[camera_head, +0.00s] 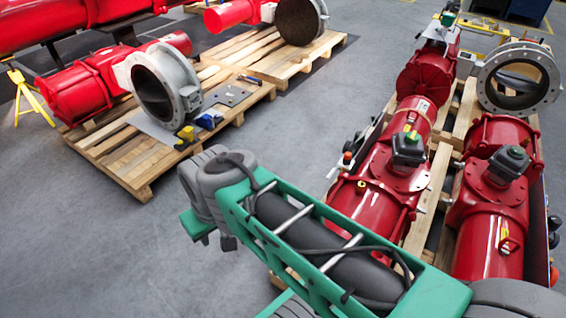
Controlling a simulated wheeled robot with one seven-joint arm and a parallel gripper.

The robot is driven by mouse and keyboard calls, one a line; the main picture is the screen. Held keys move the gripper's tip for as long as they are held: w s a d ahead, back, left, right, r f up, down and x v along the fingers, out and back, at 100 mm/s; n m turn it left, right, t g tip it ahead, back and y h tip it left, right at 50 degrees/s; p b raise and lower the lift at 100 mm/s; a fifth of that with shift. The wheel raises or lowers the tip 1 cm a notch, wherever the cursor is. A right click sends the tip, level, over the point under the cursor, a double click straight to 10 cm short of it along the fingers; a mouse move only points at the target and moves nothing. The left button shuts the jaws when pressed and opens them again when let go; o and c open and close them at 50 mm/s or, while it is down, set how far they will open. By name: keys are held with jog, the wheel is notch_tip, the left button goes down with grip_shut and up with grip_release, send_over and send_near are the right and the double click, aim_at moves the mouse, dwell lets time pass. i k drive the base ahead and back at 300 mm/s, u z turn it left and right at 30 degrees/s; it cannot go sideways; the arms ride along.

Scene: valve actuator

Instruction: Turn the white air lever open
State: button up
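Two long red valve actuators lie side by side on a pallet at the right, a left one (372,200) and a right one (492,205). Each carries a dark box with a green top. Small fittings, partly pale (346,158), sit along the left side of the left actuator. Dark knobs (553,231) show at the far right edge. I cannot tell whether any of these is the white air lever. My green and grey arm crosses the lower middle, in front of the left actuator's lower end. I cannot make out my gripper's fingers.
A pallet (143,190) at the left holds a red actuator (80,92) with a grey valve ring (160,88), plus small yellow and blue items. Another pallet (290,62) lies behind it. A grey ring (519,62) stands at back right. Grey floor (300,125) is clear between.

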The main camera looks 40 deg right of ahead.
aim_at(330, 175)
jog(key=u, duration=0.25)
jog(key=i, duration=1.4)
jog(key=z, duration=0.5)
jog(key=i, duration=1.15)
jog(key=z, duration=1)
jog(key=i, duration=0.4)
jog(key=z, duration=0.3)
